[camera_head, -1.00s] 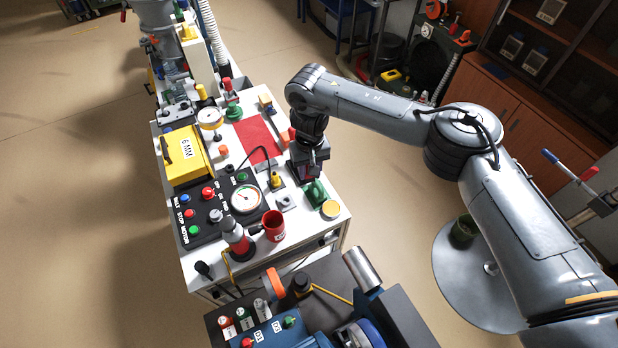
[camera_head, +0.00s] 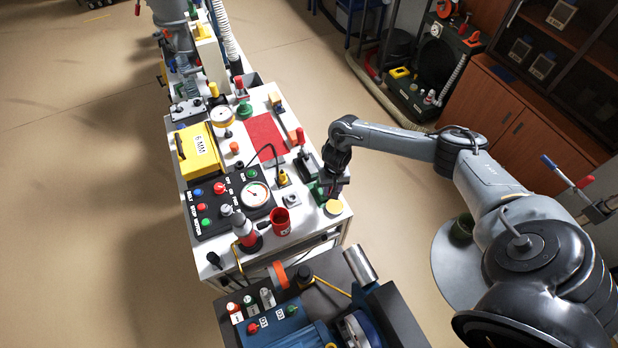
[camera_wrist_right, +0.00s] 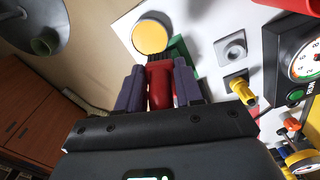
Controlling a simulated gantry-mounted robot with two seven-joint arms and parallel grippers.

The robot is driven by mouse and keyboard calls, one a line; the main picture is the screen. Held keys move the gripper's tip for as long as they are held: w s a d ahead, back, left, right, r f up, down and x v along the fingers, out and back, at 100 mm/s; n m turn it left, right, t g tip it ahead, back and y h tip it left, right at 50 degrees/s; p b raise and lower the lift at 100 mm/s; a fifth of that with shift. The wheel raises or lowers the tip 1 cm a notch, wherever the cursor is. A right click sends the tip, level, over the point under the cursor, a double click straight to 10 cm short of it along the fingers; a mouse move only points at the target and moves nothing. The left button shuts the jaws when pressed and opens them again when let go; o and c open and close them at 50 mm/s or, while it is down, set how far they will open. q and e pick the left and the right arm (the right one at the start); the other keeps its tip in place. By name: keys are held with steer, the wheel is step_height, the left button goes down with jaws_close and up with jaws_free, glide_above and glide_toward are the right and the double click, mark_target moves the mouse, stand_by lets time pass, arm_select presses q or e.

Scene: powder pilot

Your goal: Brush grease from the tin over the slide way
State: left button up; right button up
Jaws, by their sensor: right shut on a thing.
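A round tin (camera_head: 334,207) with a yellow top sits at the front right corner of the white bench top. It also shows in the right wrist view (camera_wrist_right: 151,36). My right gripper (camera_head: 335,190) is just behind the tin, shut on a brush (camera_wrist_right: 160,84) with a red handle and dark bristles. The bristles point at the tin's near edge in the wrist view; I cannot tell whether they touch it. A green block (camera_head: 318,194) lies beside the tin, partly hidden by the gripper. I cannot tell for certain which part is the slide way. My left gripper is out of view.
A dark grey fixture (camera_head: 308,164) stands behind the green block. A red mug (camera_head: 281,221), a black panel with a gauge (camera_head: 255,194), a yellow box (camera_head: 200,152) and a red mat (camera_head: 265,134) crowd the bench. A blue machine (camera_head: 285,325) stands in front.

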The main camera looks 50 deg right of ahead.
steer(key=s+f+b, duration=0.1)
steer(key=f, duration=0.1)
steer(key=f+b, duration=0.2)
steer(key=s+f+b, duration=0.1)
steer(key=b, duration=0.1)
steer(key=shift+s+d+f, duration=0.15)
steer(key=shift+s+f, duration=0.15)
steer(key=shift+f, duration=0.1)
steer(key=shift+f+b, duration=0.7)
steer(key=shift+b, duration=0.2)
steer(key=shift+f, duration=0.1)
steer(key=shift+f+b, duration=0.3)
steer(key=shift+f, duration=0.15)
stand_by(0.5)
stand_by(0.7)
